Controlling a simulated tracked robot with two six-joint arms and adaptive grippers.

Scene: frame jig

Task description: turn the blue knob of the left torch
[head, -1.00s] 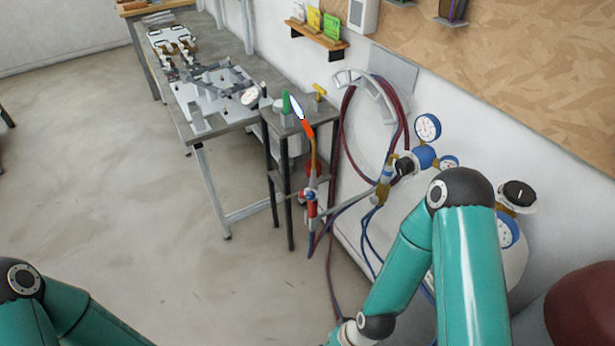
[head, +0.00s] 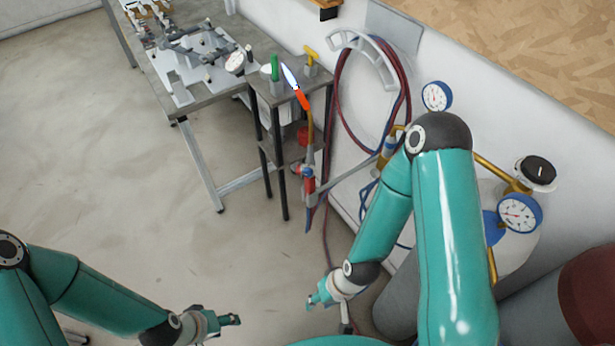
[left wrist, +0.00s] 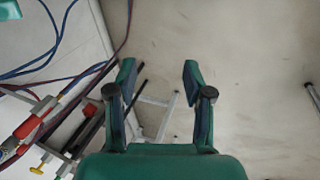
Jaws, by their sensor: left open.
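One torch (head: 309,183) hangs upright on a holder arm beside a small dark stand, with a red and blue body and a brass neck. A blue-white flame shape (head: 290,77) points up-left above its orange-red tip. A small red knob shows at its side; I cannot clearly make out a blue knob. My left gripper (head: 236,320) is low in front, apart from the torch. In the left wrist view the left gripper (left wrist: 158,78) is open and empty, with red torch parts (left wrist: 27,127) at the left edge. My right gripper (head: 314,300) is small; its jaws are unclear.
The small stand (head: 284,180) carries green and yellow pieces. A workbench (head: 205,95) with a jig stands behind left. Hoses (head: 341,95) hang on the wall; gauges (head: 519,213) and cylinders are at right, partly behind my right arm. The floor at left is clear.

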